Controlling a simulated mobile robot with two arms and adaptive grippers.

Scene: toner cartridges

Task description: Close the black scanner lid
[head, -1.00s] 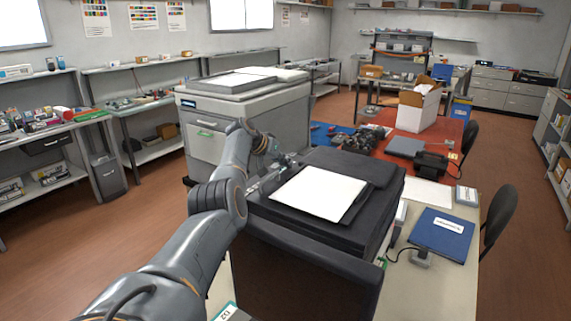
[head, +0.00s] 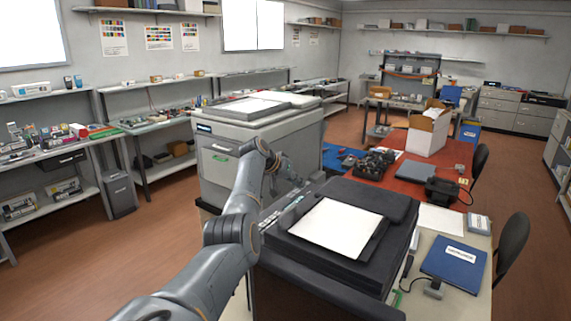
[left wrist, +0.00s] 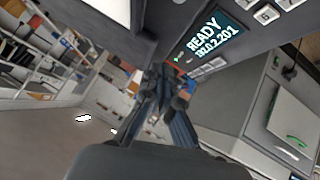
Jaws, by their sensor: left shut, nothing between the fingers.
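The black scanner (head: 390,215) is at the middle right of the head view, with a white rectangle (head: 338,228) on its dark top. From this angle I cannot tell how far its lid is from shut. My left arm reaches along the scanner's left side. My left gripper (head: 293,182) is by its far left corner, small and partly hidden by my own wrist. In the left wrist view the gripper (left wrist: 165,92) has its fingers together and holds nothing. A panel with a lit READY display (left wrist: 208,42) is close above the fingers. My right gripper is not in view.
A large grey copier (head: 250,135) stands beyond my left arm. A red table (head: 400,178) with parts and a white box (head: 427,133) is behind the scanner. A blue folder (head: 453,260) lies to its right. The floor at left is clear.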

